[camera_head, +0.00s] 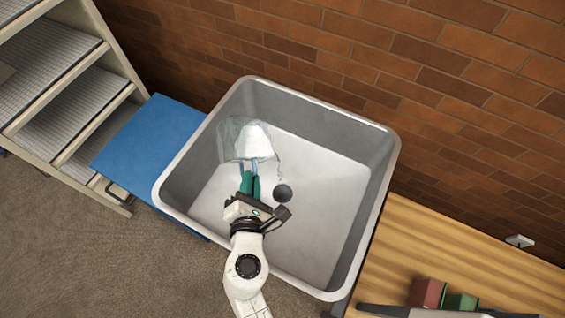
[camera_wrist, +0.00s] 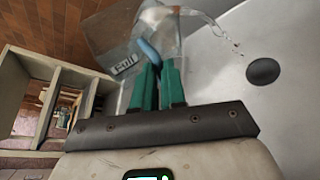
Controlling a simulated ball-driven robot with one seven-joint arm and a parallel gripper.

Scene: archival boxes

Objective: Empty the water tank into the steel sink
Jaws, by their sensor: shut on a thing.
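The water tank (camera_head: 230,138) is a clear container held tilted over the left part of the steel sink (camera_head: 330,215). Whitish water shows inside it, and thin drops fall from its right side into the sink. My gripper (camera_head: 250,178), with green fingers, is shut on the tank's blue handle. In the wrist view, the tank (camera_wrist: 103,38) bears a label reading "Full", and the gripper (camera_wrist: 158,75) closes around the blue handle (camera_wrist: 149,50). A stream with drops leaves the tank at upper right. The dark round drain (camera_head: 283,193) lies right of the gripper; it also shows in the wrist view (camera_wrist: 263,71).
A blue panel (camera_head: 150,145) adjoins the sink's left side, beside a shelf unit (camera_head: 75,100). A brick wall (camera_head: 400,55) stands behind. A wooden counter (camera_head: 430,240) on the right holds a red block (camera_head: 427,293) and a green block (camera_head: 461,301).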

